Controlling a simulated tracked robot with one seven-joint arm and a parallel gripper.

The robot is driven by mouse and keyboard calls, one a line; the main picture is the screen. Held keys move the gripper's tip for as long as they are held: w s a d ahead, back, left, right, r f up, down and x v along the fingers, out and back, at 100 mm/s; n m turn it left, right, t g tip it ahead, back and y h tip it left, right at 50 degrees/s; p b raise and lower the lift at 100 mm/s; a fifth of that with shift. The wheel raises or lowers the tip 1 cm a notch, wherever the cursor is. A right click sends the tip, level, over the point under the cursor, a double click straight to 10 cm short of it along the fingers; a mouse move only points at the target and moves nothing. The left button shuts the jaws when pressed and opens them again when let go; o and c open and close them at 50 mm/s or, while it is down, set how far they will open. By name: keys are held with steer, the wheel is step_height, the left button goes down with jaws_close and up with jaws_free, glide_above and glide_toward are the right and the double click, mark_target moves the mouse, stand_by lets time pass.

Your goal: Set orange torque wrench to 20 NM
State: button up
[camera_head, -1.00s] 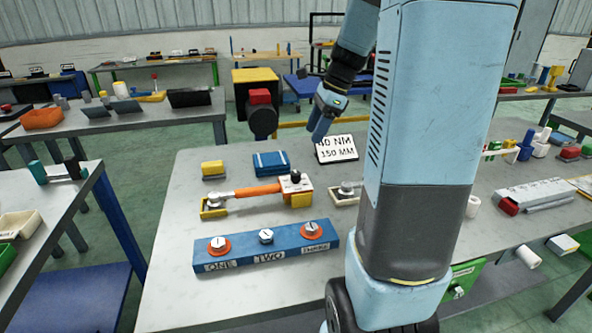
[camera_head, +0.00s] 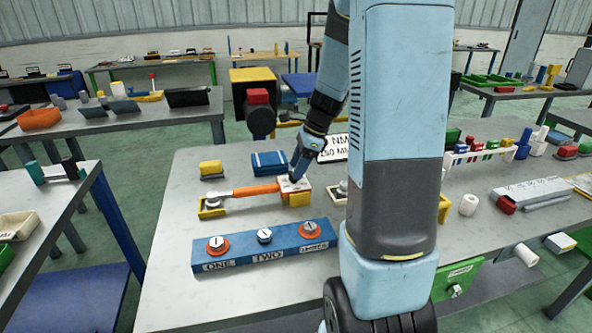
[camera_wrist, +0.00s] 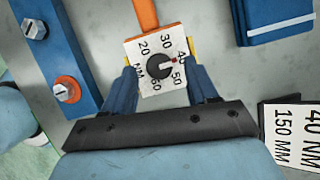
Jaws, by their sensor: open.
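The orange torque wrench (camera_head: 256,190) lies on the table with its head in a yellow holder (camera_head: 211,207) at the left. At its right end is a white dial plate (camera_wrist: 160,60) marked 20 to 60 NM.
A blue block with knobs labelled ONE and TWO (camera_head: 265,245) sits in front of the wrench. A blue box (camera_head: 269,161) lies behind it. A sign (camera_wrist: 291,130) reading 40 NM, 150 MM stands behind right. A second holder is partly hidden by my arm.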

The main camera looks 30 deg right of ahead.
steer(key=shift+x, duration=0.85)
steer(key=c, duration=1)
